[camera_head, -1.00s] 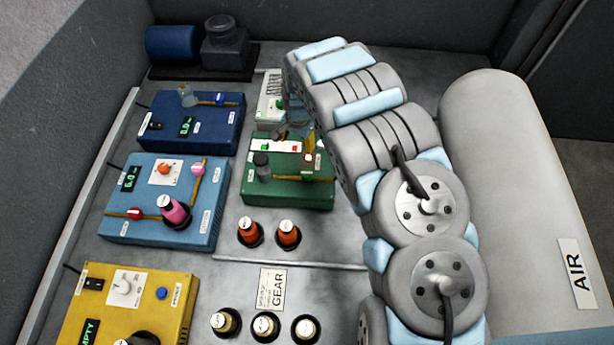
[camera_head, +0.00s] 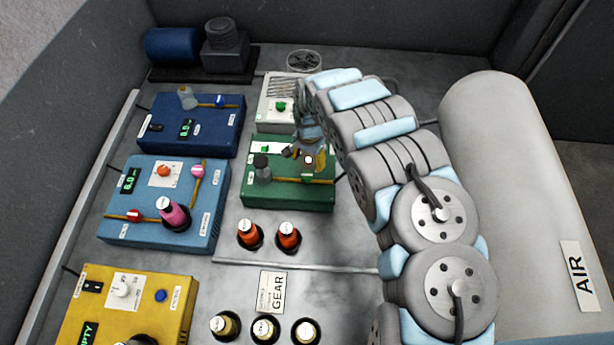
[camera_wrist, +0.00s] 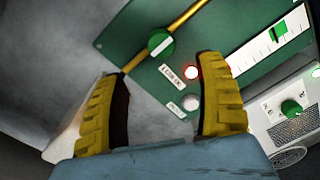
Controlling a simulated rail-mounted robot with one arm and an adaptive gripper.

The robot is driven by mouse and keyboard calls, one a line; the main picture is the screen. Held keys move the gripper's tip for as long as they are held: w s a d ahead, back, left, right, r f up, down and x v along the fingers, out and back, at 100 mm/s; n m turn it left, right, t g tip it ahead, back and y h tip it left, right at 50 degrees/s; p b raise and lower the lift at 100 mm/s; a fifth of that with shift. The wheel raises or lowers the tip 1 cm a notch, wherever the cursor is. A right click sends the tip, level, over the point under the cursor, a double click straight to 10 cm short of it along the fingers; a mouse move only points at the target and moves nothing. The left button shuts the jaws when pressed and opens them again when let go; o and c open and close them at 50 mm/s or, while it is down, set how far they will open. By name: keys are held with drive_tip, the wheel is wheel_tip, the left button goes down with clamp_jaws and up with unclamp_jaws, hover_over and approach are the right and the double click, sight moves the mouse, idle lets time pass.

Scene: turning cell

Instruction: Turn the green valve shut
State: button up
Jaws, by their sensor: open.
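The green valve (camera_wrist: 161,42) is a round green knob with a pale bar across it, on a brass pipe along the green panel (camera_wrist: 127,38) in the wrist view. The valve lies beyond the fingertips, not touched.
A red-lit button (camera_wrist: 192,73) and a white button (camera_wrist: 190,103) sit near the valve. A white box (camera_head: 272,108) stands behind the panel.

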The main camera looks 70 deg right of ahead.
sight(306, 175)
drive_tip(key=shift+w+d+f+b, duration=0.1)
drive_tip(key=shift+f+b, duration=0.1)
drive_tip(key=shift+f, duration=1.85)
drive_tip(key=shift+w+f+b, duration=0.1)
drive_tip(key=shift+f+b, duration=0.05)
drive_tip(key=shift+f, duration=1.85)
drive_tip(key=shift+w+f, duration=0.1)
drive_tip(key=shift+f, duration=0.55)
drive_tip(key=shift+f+b, duration=0.4)
drive_tip(key=shift+f, duration=0.4)
drive_tip(key=c, duration=1.2)
